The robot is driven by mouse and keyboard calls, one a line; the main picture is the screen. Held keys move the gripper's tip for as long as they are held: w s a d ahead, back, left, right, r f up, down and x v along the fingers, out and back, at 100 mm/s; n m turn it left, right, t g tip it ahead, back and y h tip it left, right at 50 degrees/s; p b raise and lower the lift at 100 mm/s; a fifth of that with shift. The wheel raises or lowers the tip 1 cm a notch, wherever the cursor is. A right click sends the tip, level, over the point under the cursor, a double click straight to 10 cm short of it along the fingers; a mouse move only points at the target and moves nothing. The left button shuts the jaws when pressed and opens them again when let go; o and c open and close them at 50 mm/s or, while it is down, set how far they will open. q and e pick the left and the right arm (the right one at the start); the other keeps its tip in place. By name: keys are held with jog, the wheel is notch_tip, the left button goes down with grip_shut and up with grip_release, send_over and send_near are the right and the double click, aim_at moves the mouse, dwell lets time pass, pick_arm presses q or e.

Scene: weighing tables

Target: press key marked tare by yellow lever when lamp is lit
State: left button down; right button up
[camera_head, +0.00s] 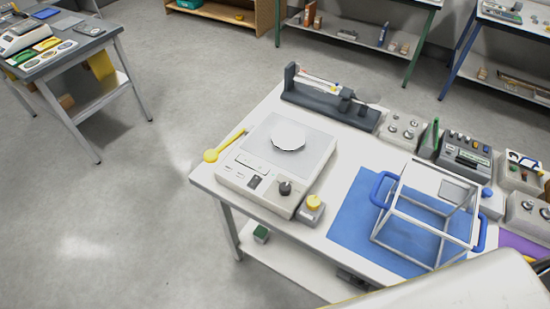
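A white and grey scale (309,150) with a round light plate (288,137) on it stands at the left of the near table. Its sloped front panel (246,181) carries small keys and a dark knob (285,188); the key markings are too small to read. A yellow lever (226,144) with a round end sticks out beside the scale's left side, over the table edge. A small grey box with a yellow cap (313,202) stands at the scale's right front corner. I cannot make out which part is the lamp or whether it is lit. Neither gripper is seen.
A white wire frame with blue handles (381,190) stands on a blue mat (349,226) to the right. A dark grey bench device (330,104) and several control boxes line the table's back. A pale part of mine covers the lower right. The floor at left is clear.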

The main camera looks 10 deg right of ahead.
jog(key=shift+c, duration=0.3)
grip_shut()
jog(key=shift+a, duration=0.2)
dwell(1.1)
